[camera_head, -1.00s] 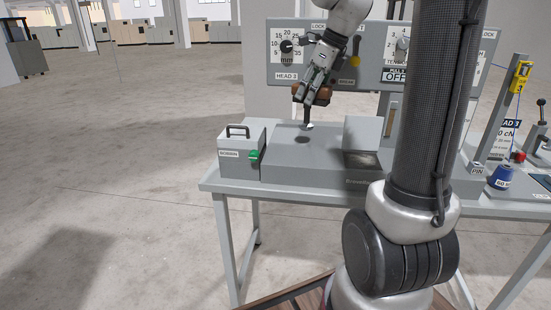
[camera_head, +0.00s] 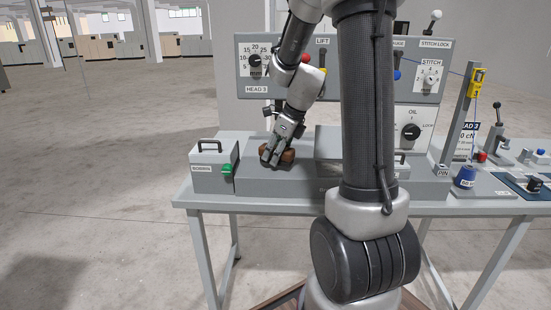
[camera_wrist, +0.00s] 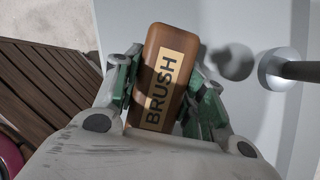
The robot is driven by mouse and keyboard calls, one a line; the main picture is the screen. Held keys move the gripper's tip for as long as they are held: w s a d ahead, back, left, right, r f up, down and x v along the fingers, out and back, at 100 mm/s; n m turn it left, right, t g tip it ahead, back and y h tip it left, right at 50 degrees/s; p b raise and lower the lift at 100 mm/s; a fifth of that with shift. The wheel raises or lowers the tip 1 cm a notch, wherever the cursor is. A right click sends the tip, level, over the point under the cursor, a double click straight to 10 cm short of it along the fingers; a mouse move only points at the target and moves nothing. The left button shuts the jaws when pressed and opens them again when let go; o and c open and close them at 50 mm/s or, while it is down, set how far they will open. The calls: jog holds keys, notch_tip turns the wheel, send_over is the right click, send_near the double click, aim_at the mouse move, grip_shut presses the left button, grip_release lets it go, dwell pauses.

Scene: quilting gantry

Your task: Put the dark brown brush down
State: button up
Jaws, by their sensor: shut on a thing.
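The dark brown brush (camera_wrist: 163,75) carries a pale label reading BRUSH and sits between both fingers in the wrist view. My gripper (camera_wrist: 160,95) is shut on it. In the head view the brush (camera_head: 287,156) shows brown on both sides of my gripper (camera_head: 275,158), low at the top of the grey block (camera_head: 262,182) on the table. I cannot tell whether the brush touches the surface. Part of the brush is hidden behind my fingers.
The grey BOBBIN box (camera_head: 210,165) with a handle and green latch stands to the left. The control panel (camera_head: 270,68) with knobs and levers rises behind. A blue spool (camera_head: 465,177) stands at the right. In the wrist view a round post (camera_wrist: 280,69) is close right of the brush.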

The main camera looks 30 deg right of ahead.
jog(key=shift+f, duration=0.9)
jog(key=shift+f, duration=0.15)
jog(key=o, duration=1)
jog(key=shift+f, duration=0.15)
